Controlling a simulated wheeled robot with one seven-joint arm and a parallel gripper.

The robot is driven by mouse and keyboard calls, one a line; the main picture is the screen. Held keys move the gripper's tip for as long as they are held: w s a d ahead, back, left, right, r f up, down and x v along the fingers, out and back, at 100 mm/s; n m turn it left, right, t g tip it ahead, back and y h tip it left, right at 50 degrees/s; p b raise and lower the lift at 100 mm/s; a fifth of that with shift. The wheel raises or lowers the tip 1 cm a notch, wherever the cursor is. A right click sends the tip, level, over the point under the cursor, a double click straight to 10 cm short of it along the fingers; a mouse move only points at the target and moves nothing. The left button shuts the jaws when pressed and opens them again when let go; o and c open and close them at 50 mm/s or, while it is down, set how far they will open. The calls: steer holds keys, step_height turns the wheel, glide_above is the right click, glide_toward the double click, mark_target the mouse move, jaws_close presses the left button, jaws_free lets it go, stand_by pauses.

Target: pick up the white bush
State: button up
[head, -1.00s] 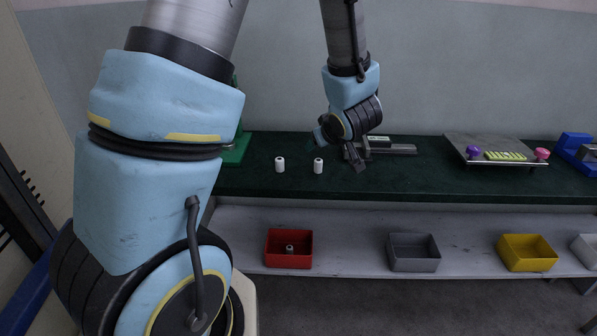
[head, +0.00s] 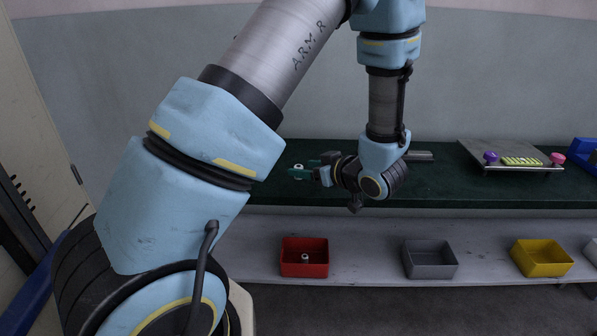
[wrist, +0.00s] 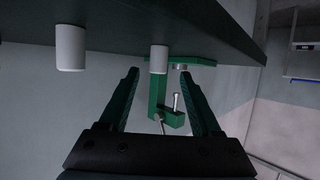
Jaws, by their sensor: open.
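Two white bushes stand on the dark green bench top. In the head view one white bush (head: 298,167) shows at the fingertips of my gripper (head: 304,168). The other is hidden there. The wrist view shows the bench upside down, with one bush (wrist: 158,59) lined up between the fingertips of my gripper (wrist: 159,74) and slightly beyond them. The second bush (wrist: 70,47) is to the left, outside the fingers. My gripper is open and lies level, pointing left in the head view. I see no contact with either bush.
A green clamp-like fixture (wrist: 158,95) is behind the lined-up bush in the wrist view. A metal plate (head: 510,155) with purple and pink knobs sits at the bench's right. Red (head: 304,262), grey (head: 430,262) and yellow (head: 541,261) bins stand on the shelf below.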

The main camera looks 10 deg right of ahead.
mark_target(298, 166)
steer(key=shift+x, duration=1.95)
steer(key=shift+d+f, duration=0.1)
steer(key=shift+d, duration=0.05)
steer(key=shift+c, duration=0.4)
jaws_close()
